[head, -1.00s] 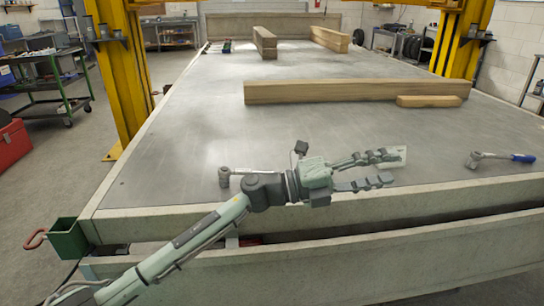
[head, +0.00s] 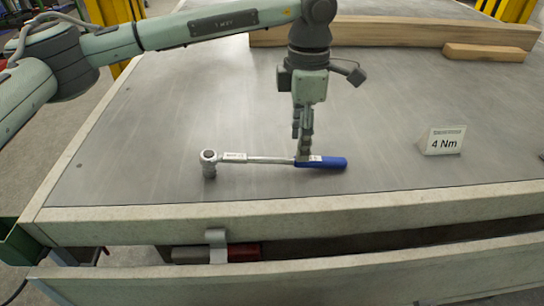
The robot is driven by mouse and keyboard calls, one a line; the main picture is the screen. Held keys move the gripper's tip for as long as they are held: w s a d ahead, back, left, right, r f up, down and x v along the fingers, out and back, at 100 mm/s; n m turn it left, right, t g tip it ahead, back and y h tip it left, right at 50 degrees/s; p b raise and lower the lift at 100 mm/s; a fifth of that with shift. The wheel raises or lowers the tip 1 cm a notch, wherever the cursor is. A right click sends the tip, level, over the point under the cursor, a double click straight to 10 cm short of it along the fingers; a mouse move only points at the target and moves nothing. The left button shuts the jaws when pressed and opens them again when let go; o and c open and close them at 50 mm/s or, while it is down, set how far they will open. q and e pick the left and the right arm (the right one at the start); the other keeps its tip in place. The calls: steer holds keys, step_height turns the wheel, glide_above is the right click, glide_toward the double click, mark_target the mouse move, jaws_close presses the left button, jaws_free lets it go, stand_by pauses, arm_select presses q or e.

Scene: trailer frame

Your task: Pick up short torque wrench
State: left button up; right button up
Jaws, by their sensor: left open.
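A torque wrench (head: 262,159) lies on the grey trailer deck near its front edge in the head view. Its ratchet head (head: 209,160) points left, and its blue handle (head: 328,163) points right. My left gripper (head: 304,150) points straight down with its fingers at the left end of the blue handle, where the shaft meets it. It is open; seen edge-on, its fingers hide a little of the wrench, and I cannot tell whether they touch it. My right gripper is not in view.
A white "4 Nm" card (head: 443,141) stands on the deck to the right of the wrench. Long wooden beams (head: 400,34) and a short block (head: 486,52) lie farther back. The deck's raised front edge (head: 330,212) runs close in front. The deck between is clear.

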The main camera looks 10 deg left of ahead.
arm_select(q)
steer(key=f, duration=0.5)
steer(key=shift+s+d+p, duration=0.1)
steer(key=shift+s+p, duration=0.15)
steer(key=shift+p, duration=0.05)
jaws_close()
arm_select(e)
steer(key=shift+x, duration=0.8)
arm_select(q)
steer(key=shift+r, duration=0.1)
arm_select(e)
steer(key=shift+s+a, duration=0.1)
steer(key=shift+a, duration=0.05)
